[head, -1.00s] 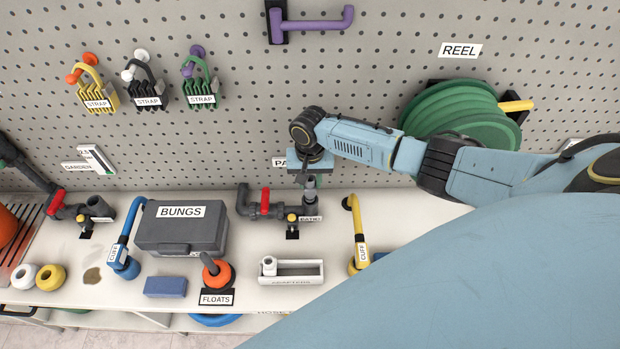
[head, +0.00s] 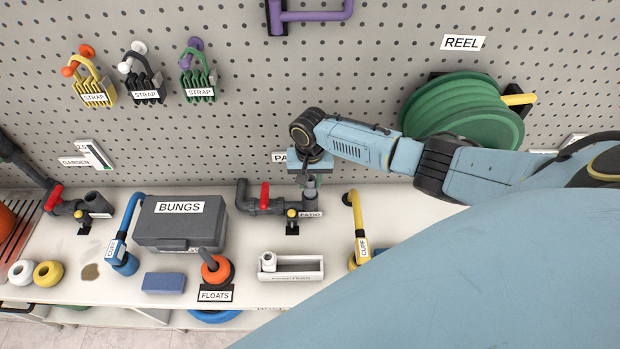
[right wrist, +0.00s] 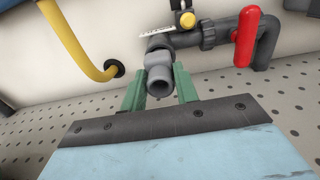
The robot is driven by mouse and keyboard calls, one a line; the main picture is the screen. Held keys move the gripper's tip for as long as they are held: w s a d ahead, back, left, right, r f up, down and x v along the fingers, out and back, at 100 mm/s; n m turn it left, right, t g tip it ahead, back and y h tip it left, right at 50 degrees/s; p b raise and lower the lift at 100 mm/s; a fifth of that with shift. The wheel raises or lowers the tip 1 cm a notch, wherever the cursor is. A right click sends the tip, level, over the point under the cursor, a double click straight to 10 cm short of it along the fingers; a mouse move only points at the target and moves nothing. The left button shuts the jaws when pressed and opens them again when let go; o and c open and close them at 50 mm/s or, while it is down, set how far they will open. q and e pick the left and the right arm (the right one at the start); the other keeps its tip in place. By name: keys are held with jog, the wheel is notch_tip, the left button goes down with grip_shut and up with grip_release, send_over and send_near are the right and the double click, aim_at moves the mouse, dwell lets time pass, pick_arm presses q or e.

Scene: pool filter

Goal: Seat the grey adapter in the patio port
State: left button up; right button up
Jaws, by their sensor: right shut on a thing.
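The grey adapter (right wrist: 158,82) is between the green fingers of my right gripper (right wrist: 160,90), which is shut on it. The patio port (right wrist: 160,44) is the upturned end of a dark grey pipe with a red-handled valve. The adapter is in line with the port and its far end meets the mouth; I cannot tell how deep it sits. In the head view my right gripper (head: 309,180) is above the port (head: 311,200), beside the PATIO label (head: 310,214), and its wrist hides most of the adapter. My left gripper is not in view.
The red valve handle (head: 265,196) stands left of the port and a yellow cuff hose (head: 357,215) right of it. The BUNGS case (head: 180,228), float (head: 216,269) and white adapters tray (head: 290,276) are on the bench. My blue arm covers the lower right.

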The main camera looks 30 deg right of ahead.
jog(key=shift+f+b, duration=0.45)
jog(key=shift+f, duration=0.4)
jog(key=o, duration=1.1)
jog(key=shift+o, duration=0.2)
notch_tip(320, 180, up, 5)
jog(key=p, duration=0.5)
jog(key=shift+p, duration=0.4)
